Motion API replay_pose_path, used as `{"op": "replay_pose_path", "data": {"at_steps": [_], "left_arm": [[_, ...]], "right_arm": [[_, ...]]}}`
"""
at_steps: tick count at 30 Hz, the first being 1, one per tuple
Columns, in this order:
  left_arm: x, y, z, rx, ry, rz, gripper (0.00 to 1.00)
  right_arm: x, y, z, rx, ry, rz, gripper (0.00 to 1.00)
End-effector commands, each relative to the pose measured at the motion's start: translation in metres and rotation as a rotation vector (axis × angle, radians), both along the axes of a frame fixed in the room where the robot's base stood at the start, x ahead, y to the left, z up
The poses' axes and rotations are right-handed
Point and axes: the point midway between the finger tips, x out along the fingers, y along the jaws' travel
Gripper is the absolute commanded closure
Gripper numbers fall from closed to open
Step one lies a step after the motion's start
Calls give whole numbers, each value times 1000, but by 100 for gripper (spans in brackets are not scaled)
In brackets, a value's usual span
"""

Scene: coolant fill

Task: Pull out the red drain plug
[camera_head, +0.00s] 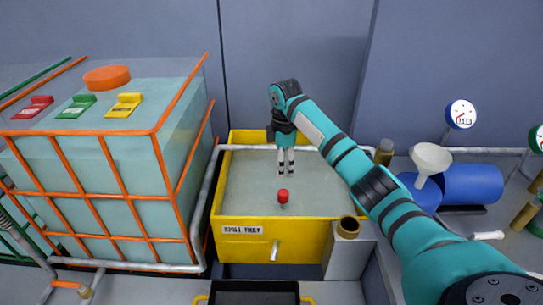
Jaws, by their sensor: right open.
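The red drain plug (283,196) stands on a short light stem inside the yellow spill tray (243,249), near the middle of its grey inside. My right gripper (286,173) hangs pointing down over the tray, above and just behind the plug in the picture. Its two fingers are narrowly apart with nothing between them. They look clear of the plug, though the exact height gap is hard to judge. My left gripper does not show.
A caged tank (105,175) with an orange cap (107,77) and colored levers stands left. A white funnel (431,158), blue cylinders (472,184) and gauges (461,114) are right. A black bin (254,293) is in front.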

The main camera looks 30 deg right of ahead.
Motion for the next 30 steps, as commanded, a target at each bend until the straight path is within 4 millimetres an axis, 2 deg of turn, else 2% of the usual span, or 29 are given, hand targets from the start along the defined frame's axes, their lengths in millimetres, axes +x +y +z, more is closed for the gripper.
{"op": "replay_pose_path", "data": {"at_steps": [2,4,10,12,14,17,21,24,30], "left_arm": [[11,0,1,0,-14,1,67],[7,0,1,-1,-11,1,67],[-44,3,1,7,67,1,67],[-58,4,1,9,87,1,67],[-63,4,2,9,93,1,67],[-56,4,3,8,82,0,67],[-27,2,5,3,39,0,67],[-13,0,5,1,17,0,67],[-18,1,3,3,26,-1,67]], "right_arm": [[0,-1,-2,0,2,-1,57],[0,-1,-8,0,2,-1,57],[-1,0,-40,0,4,-1,57],[-2,0,-54,0,4,0,57],[-2,0,-67,1,4,0,57],[-2,0,-87,0,4,-1,57],[-3,0,-115,-1,4,-1,57],[-3,0,-134,-1,4,-1,57],[-2,0,-161,0,2,-1,57]]}}
